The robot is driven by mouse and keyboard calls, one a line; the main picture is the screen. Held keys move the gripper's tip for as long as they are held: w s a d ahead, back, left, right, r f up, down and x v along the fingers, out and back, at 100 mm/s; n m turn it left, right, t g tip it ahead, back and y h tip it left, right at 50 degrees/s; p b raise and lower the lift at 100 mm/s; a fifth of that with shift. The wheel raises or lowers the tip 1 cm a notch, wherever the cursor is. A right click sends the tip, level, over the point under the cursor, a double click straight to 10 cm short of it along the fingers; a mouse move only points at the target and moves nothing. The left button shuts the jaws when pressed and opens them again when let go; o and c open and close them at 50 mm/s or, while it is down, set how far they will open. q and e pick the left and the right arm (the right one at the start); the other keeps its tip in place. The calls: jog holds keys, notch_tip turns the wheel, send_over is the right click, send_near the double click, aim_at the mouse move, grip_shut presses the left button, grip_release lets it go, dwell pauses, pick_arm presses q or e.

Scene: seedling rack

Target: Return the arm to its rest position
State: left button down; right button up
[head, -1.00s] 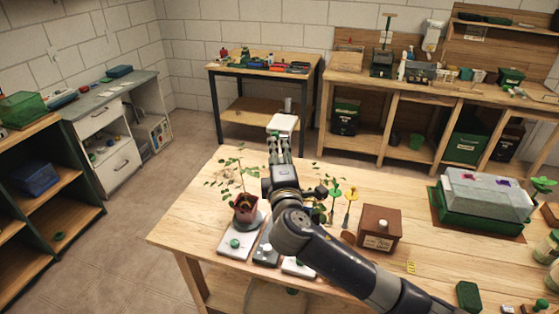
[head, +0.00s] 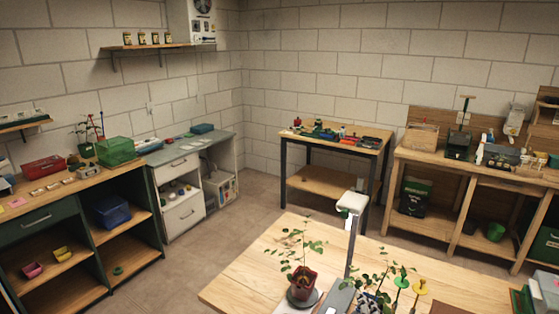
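Neither of my grippers and neither of my arms shows in the head view. The wooden worktable (head: 255,270) fills the lower middle and right, and no arm reaches over it. A seedling in a dark red pot (head: 303,284) stands upright near its front. A grey post with a white top (head: 352,203) stands just right of the pot.
A green and yellow marker (head: 420,288) stands at the right. A green-fronted shelf unit (head: 90,235) and a grey cabinet (head: 185,215) line the left wall. A tool table (head: 335,145) stands at the back. Bare floor (head: 225,240) lies between.

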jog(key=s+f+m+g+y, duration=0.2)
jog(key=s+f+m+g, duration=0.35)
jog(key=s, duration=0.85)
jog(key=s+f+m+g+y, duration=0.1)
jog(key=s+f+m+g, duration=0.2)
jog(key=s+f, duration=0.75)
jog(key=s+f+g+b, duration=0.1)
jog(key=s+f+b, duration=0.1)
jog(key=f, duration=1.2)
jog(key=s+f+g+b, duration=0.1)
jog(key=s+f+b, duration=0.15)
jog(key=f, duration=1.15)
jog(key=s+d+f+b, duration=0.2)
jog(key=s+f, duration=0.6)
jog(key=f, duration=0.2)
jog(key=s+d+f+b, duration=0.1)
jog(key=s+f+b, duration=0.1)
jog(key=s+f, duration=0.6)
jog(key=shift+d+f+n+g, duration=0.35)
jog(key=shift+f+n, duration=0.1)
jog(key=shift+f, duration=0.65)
